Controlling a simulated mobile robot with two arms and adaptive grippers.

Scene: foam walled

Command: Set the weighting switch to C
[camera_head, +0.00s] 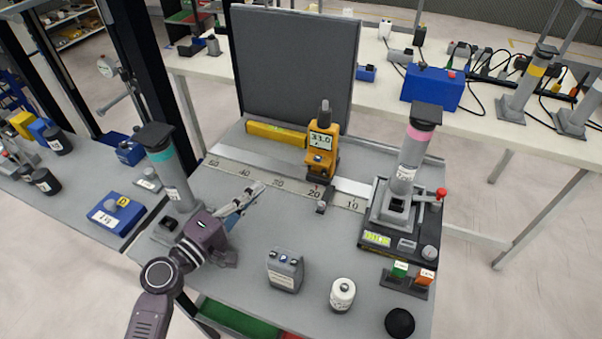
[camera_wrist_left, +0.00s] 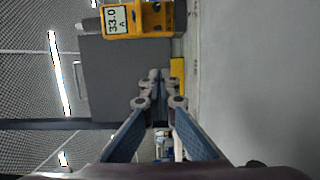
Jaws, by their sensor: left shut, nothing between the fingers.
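The yellow sound level meter (camera_head: 321,149) stands upright on a slider on the ruled rail, near the middle of the bench. Its screen reads 33.0 with an A below. Small controls show under the screen, but the weighting switch is too small to make out. In the left wrist view the meter (camera_wrist_left: 150,22) is at the top, turned sideways and partly cut off. My left gripper (camera_head: 257,188) is shut and empty, left of the meter and apart from it, above the bench. Its closed fingertips (camera_wrist_left: 160,78) show in the wrist view. My right gripper is not in view.
A dark upright panel (camera_head: 295,60) stands behind the rail (camera_head: 235,165). A teal-banded post (camera_head: 170,175) is beside my left arm; a pink-banded calibrator stand (camera_head: 408,160) is at right. A grey box (camera_head: 285,270) and white canister (camera_head: 342,294) stand in front.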

